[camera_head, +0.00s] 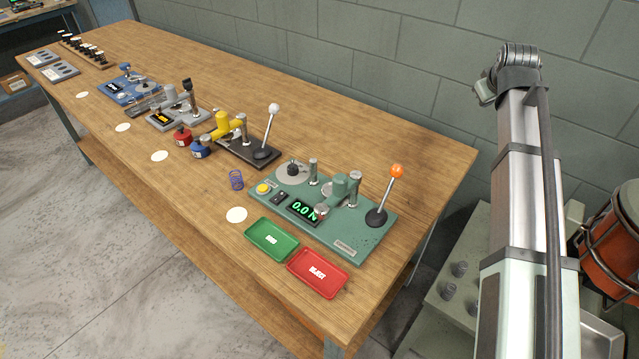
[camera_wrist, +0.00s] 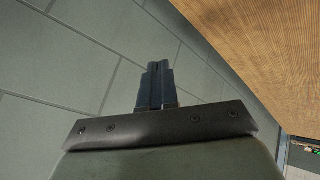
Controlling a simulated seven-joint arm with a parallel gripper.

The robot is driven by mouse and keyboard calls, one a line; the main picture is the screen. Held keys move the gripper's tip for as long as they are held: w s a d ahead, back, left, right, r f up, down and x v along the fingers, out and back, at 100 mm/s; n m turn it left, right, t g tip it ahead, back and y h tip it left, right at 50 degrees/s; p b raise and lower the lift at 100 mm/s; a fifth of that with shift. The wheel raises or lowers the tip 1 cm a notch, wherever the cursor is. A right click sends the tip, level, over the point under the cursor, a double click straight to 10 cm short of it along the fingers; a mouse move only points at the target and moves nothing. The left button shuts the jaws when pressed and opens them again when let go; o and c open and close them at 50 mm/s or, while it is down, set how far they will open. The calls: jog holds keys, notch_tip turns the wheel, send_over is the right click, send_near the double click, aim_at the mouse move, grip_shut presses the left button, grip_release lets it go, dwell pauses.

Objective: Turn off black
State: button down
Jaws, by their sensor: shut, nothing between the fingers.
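A green spring tester (camera_head: 345,250) stands at the near end of the workbench, with its display (camera_head: 302,208) lit green and reading 0.0 N. A small black switch (camera_head: 279,198) sits beside the display; its position is too small to tell. A black knob (camera_head: 293,170) is on the tester's round grey dial. Which black part the task means cannot be told from the views. My gripper (camera_wrist: 157,85) is shut and empty in the wrist view, in front of the grey block wall and touching nothing. In the head view my arm rises at the right, away from the tester, and the fingers cannot be made out.
A green tray (camera_head: 257,231) and a red tray (camera_head: 331,285) lie before the tester. A lever with an orange ball (camera_head: 397,171) rises at its right. A blue spring (camera_head: 236,180) stands to its left, and other devices line the bench (camera_head: 200,235).

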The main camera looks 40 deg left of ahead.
jog(key=s+a+f+n+g, duration=0.2)
jog(key=s+a, duration=0.8)
jog(key=a, duration=0.3)
jog(key=n+g+h, duration=0.3)
jog(key=n+g, duration=0.1)
jog(key=n, duration=0.1)
send_over(281, 195)
jog(key=s, duration=0.2)
notch_tip(281, 195, down, 2)
jog(key=shift+w+f, duration=0.1)
jog(key=shift+f, duration=0.15)
jog(key=f, duration=0.4)
jog(key=w+f, duration=0.1)
jog(key=f, duration=0.9)
jog(key=shift+w, duration=0.4)
jog(key=shift+f, duration=0.15)
jog(key=shift+s, duration=0.1)
